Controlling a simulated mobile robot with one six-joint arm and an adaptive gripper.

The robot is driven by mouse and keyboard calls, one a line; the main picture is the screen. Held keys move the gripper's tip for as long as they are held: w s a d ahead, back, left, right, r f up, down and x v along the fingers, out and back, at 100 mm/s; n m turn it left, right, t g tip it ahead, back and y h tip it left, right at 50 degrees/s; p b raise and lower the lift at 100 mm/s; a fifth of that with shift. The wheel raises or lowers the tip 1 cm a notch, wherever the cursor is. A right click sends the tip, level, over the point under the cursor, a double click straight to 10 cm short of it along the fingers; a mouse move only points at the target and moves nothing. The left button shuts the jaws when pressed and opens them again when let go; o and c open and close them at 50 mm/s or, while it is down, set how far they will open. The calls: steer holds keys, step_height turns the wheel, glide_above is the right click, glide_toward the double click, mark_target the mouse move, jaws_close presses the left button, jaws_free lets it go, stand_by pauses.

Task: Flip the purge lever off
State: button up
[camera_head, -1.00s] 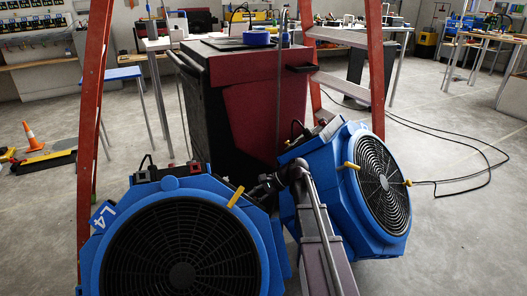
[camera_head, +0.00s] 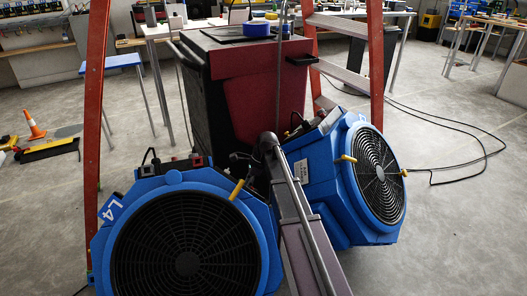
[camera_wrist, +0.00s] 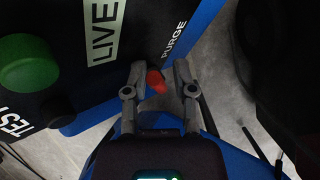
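In the wrist view, a red lever (camera_wrist: 156,81) sticks out beside the white word PURGE on a dark panel (camera_wrist: 60,75). My gripper (camera_wrist: 158,68) is open, with one finger on each side of the red lever. Gaps show between the lever and both fingers, so it is not gripped. In the head view, my arm reaches up between two blue fans, and my gripper (camera_head: 240,160) is a small dark shape behind the left fan (camera_head: 187,232). I cannot make out the lever there.
The panel also has a green button (camera_wrist: 28,62) and the words LIVE and TEST. The right blue fan (camera_head: 345,180) stands close to my arm. A dark red cabinet (camera_head: 255,75) and orange ladder uprights (camera_head: 96,120) stand behind. A black cable (camera_head: 480,150) lies on the floor at right.

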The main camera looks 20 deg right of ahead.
steer(key=a+p+v, duration=0.1)
steer(key=p+v, duration=1.2)
steer(key=v, duration=0.1)
steer(key=s+a+r+n+h+p, duration=0.2)
steer(key=s+r+n+p, duration=0.5)
steer(key=s, duration=0.3)
steer(key=s+a+r+n+h+p, duration=0.2)
steer(key=s+r+n+p, duration=0.5)
steer(key=s+n+p, duration=0.1)
steer(key=shift+s+n, duration=0.9)
steer(key=shift+s, duration=0.05)
steer(key=shift+a, duration=0.1)
